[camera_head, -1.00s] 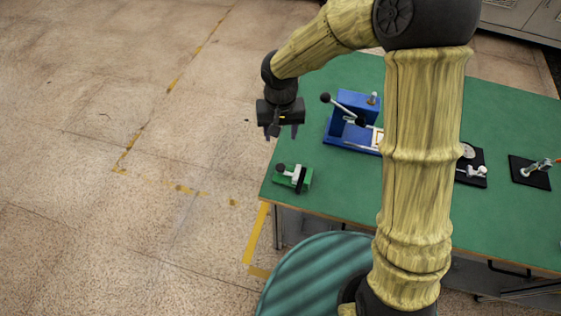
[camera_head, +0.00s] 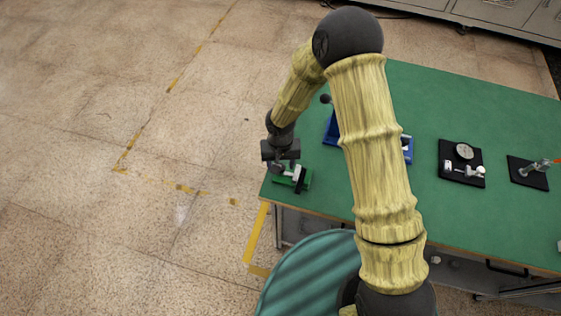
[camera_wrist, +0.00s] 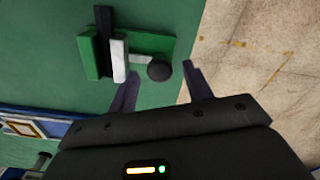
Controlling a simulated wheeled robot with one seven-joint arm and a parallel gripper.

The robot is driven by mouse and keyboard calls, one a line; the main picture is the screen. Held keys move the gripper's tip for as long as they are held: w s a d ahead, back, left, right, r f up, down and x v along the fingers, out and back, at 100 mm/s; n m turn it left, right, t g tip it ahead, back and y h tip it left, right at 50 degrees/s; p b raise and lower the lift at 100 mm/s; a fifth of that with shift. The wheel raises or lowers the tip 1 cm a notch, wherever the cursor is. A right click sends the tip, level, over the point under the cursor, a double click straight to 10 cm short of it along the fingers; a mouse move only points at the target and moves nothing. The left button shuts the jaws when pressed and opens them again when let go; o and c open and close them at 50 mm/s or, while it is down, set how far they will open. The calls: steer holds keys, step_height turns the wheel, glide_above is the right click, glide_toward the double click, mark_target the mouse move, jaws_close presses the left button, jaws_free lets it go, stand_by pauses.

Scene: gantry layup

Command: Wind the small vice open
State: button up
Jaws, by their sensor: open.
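The small vice (camera_head: 297,179) has a green base, a light jaw and a dark jaw, and sits at the left front corner of the green table. In the wrist view the vice (camera_wrist: 152,44) lies ahead of my gripper, with its grey screw ending in a round black knob (camera_wrist: 159,70). My gripper (camera_head: 279,168) is at the knob end of the vice. In the wrist view its two fingers (camera_wrist: 160,78) are open, one on each side of the knob. I see no contact between fingers and knob. My gripper hides part of the knob end in the head view.
The green table (camera_head: 470,110) carries a blue fixture (camera_head: 329,131), partly behind my arm, a black plate with a dial gauge (camera_head: 462,163), and a black plate with a clamp (camera_head: 529,171). Bare floor lies left of the table edge.

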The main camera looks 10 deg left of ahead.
steer(key=shift+f, duration=0.1)
steer(key=c, duration=1)
steer(key=shift+o, duration=0.2)
steer(key=shift+n, duration=0.3)
steer(key=n, duration=0.3)
steer(key=shift+b, duration=0.35)
steer(key=n, duration=0.3)
steer(key=shift+a+n, duration=0.1)
steer(key=shift+n, duration=0.2)
steer(key=n, duration=0.4)
steer(key=shift+n, duration=2.1)
